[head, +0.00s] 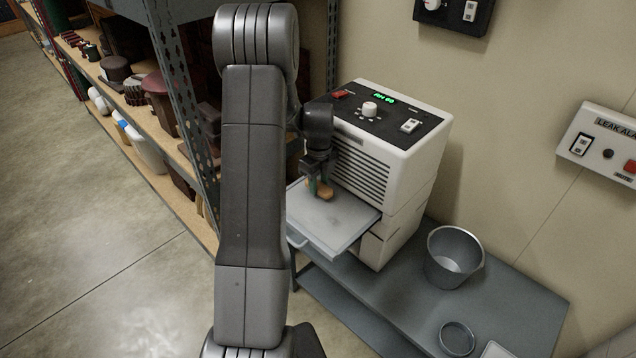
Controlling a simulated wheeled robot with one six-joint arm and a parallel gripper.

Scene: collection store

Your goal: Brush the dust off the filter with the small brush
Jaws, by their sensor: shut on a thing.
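My gripper (317,173) is at the middle of the picture, beside the slatted front of a white dehumidifier-like machine (362,168). It is shut on the small brush (324,190), of which a brown-orange part shows below the fingers. The brush is over the flat pale filter (335,222), which sticks out of the front of the machine like a drawer, with a handle at its near left edge. I cannot tell whether the brush touches the filter.
The machine stands on a grey bench (400,300). A shelf rack (175,150) with pots and hats stands at the left. A leak alarm box (602,145) is on the wall. Open floor lies left.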

